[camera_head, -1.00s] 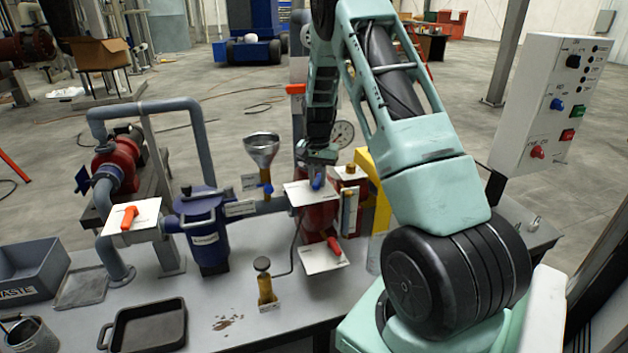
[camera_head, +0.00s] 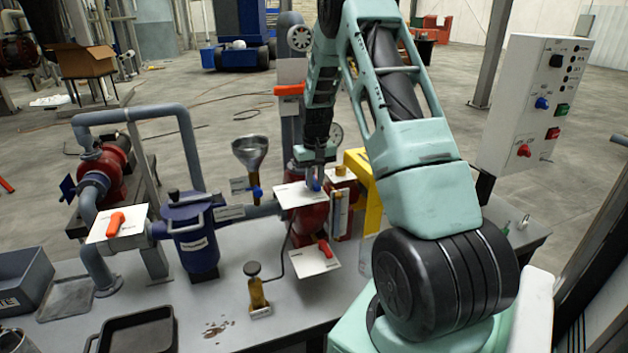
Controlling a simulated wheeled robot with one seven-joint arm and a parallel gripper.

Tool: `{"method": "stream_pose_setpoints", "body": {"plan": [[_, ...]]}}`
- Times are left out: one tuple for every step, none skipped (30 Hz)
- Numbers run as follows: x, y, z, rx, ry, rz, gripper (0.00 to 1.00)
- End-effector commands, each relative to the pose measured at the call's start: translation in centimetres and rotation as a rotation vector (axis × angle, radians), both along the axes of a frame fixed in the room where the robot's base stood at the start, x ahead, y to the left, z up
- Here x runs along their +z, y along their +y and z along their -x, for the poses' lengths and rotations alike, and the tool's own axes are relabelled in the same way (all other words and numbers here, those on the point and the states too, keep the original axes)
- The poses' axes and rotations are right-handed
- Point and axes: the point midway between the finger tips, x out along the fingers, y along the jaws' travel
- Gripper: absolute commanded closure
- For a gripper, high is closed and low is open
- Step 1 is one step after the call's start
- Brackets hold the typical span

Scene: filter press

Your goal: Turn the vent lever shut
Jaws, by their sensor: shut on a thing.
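A small blue lever (camera_head: 316,187) stands on a white plate (camera_head: 292,196) above the red vessel (camera_head: 308,220) in the middle of the bench. I take it for the vent lever, though no label is readable. My gripper (camera_head: 316,181) points down over the plate's right part and is shut on the blue lever. The fingers cover most of the lever, so its exact angle is hard to tell.
A lower white plate with a red lever (camera_head: 324,248) sits below. A funnel (camera_head: 249,152) with a blue valve stands left, and a yellow bracket (camera_head: 370,190) right. An orange lever (camera_head: 115,223) is farther left. The bench front is partly clear.

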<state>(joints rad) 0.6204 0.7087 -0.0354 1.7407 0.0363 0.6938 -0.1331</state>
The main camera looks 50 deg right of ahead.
Motion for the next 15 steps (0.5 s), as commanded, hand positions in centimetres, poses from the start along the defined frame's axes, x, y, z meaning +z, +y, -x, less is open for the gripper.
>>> {"method": "stream_pose_setpoints", "body": {"plan": [[0.18,-0.13,-0.11,0.006,-0.004,0.003,1.00],[0.18,-0.14,-0.10,0.008,-0.004,0.003,1.00],[0.18,-0.14,-0.10,0.009,-0.004,0.003,1.00],[0.18,-0.14,-0.10,0.010,-0.004,0.003,1.00],[0.19,-0.15,-0.10,0.010,-0.004,0.003,1.00],[0.19,-0.16,-0.10,0.010,-0.004,0.003,1.00],[0.19,-0.16,-0.10,0.010,-0.003,0.004,1.00],[0.19,-0.16,-0.10,0.010,-0.004,0.005,1.00],[0.19,-0.16,-0.10,0.010,-0.004,0.005,1.00],[0.19,-0.16,-0.10,0.010,-0.004,0.005,1.00],[0.19,-0.17,-0.11,0.010,-0.004,0.005,1.00],[0.19,-0.17,-0.11,0.010,-0.004,0.005,1.00],[0.20,-0.17,-0.11,0.010,-0.004,0.005,0.75],[0.20,-0.18,-0.12,0.009,-0.004,0.005,0.66],[0.18,-0.16,-0.10,0.009,-0.004,0.005,0.58]]}}
